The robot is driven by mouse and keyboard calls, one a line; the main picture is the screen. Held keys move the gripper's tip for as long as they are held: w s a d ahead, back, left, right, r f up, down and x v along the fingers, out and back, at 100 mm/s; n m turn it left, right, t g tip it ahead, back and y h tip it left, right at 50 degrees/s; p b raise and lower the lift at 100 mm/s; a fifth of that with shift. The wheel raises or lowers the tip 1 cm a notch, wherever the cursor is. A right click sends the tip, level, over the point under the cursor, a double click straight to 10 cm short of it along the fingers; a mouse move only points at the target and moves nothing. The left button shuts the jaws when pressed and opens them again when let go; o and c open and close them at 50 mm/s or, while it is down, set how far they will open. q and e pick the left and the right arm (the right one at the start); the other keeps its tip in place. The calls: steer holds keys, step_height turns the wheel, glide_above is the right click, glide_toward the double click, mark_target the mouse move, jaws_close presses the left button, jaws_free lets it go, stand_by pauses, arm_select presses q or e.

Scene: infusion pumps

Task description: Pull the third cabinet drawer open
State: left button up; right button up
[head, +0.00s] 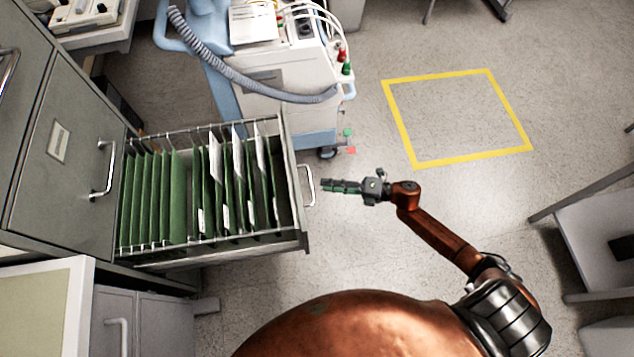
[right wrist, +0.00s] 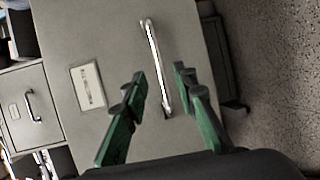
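The grey metal cabinet (head: 45,190) stands at the left in the head view. One of its drawers (head: 215,250) is pulled far out and holds green hanging folders with white papers. Its front bears a metal bar handle (head: 308,186), which also shows in the right wrist view (right wrist: 154,62). My right gripper (head: 325,185) is just off this handle, level with it, with a small gap in the head view. In the right wrist view its green fingers (right wrist: 160,75) are apart, with the handle seen between them. My left gripper is out of view.
A closed drawer front (head: 60,165) with its own handle is above the open drawer. A white and blue medical cart (head: 270,90) with a grey hose stands behind the drawer. A pale-topped cabinet (head: 45,310) is in front. Floor to the right is free around a yellow square (head: 400,120).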

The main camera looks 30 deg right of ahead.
steer(key=v, duration=0.5)
steer(key=shift+s, duration=0.1)
stand_by(0.4)
